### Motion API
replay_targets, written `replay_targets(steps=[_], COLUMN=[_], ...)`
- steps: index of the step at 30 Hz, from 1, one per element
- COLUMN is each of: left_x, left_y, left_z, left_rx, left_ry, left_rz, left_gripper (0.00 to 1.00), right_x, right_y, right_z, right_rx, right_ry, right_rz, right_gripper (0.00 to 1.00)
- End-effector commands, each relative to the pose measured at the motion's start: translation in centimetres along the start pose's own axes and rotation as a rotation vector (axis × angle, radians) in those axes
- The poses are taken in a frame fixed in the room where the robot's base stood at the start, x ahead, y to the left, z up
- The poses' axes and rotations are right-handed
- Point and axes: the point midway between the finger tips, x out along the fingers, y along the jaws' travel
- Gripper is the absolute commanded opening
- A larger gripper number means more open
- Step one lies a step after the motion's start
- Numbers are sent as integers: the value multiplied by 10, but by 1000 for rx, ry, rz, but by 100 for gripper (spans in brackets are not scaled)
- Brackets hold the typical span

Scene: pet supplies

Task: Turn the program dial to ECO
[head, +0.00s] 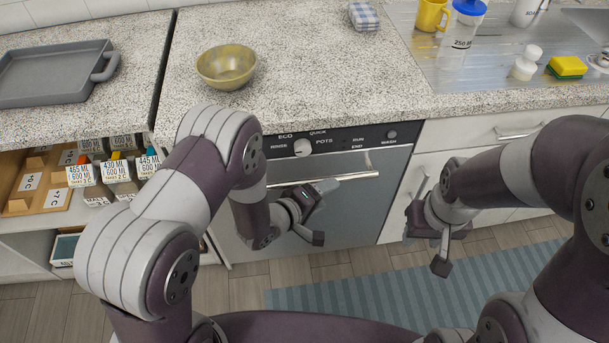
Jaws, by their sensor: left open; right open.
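The program dial (302,147) is a round light knob on the dark control panel (345,138) of the dishwasher (350,205). Labels around it include ECO at its upper left, QUICK above and POTS at its right. The way its pointer faces is too small to tell. My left gripper (318,213) is open and empty in front of the dishwasher door, below the dial and the door handle (330,181), apart from the dial in the picture. My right gripper (425,240) is open and empty to the right, in front of the white cabinets.
A yellow bowl (227,67) stands on the speckled countertop (310,80) above the dishwasher. An open drawer with labelled containers (82,176) lies at the left. A grey tray (50,75) sits above it. A striped blue mat (400,295) covers the floor in front.

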Motion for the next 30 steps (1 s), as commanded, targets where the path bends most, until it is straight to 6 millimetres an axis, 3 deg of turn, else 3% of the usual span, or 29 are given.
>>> replay_targets(steps=[1, 3, 6, 8, 12, 15, 20, 30], left_x=[33, 48, 37, 18, -33, -52, -42, 3], left_y=[-9, 10, 29, 33, 26, 21, 23, 32], left_z=[39, 74, 88, 76, 20, 5, -10, -80], left_rx=[77, 181, 294, 346, 447, 528, 568, 567], left_ry=[17, 135, 383, 552, 909, 1018, 1019, 1017], left_rz=[60, 142, 182, 149, -45, -151, -170, -168], left_gripper=[69, 69, 69, 69, 69, 69, 69, 69], right_x=[48, 76, 96, 99, 91, 90, 93, 101], right_y=[0, 0, 0, 0, 0, 0, 0, 0], right_z=[5, 9, 11, 11, 10, 10, 10, 12], right_rx=[0, 0, 0, 0, 0, 0, 0, 0], right_ry=[1, 1, 1, 1, 2, 2, 2, 1], right_rz=[0, 0, 0, 0, 0, 0, 0, 0], right_gripper=[43, 43, 43, 43, 43, 43, 43, 43])
